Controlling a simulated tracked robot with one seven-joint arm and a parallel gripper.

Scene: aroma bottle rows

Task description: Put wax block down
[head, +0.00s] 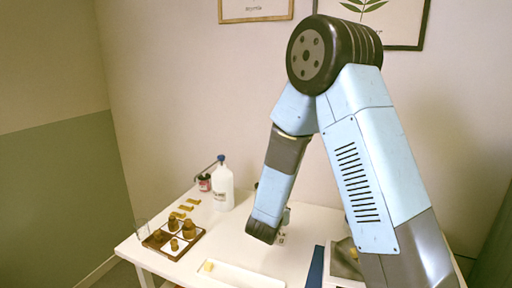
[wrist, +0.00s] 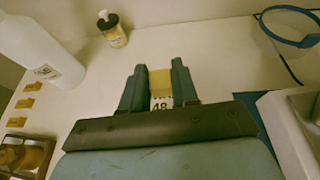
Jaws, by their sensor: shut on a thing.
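My gripper (wrist: 159,67) is shut on a yellow wax block (wrist: 160,80), which sits between its two fingers in the wrist view. A pale label reading "48" (wrist: 160,104) shows just below the block, between the fingers; I cannot tell what bears it. The white table (wrist: 215,55) lies beneath, and I cannot tell whether the block touches it. In the head view my gripper (head: 283,226) is low over the table, largely hidden behind my arm, and the held block is not clear there. Another small yellow piece (head: 208,266) lies in a white tray (head: 245,278) at the front.
A white bottle (head: 223,188) and a red-and-dark jar (head: 204,183) stand at the back left. Yellow pieces (head: 186,206) lie before them, near a wooden tray (head: 160,250) of brown bottles.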

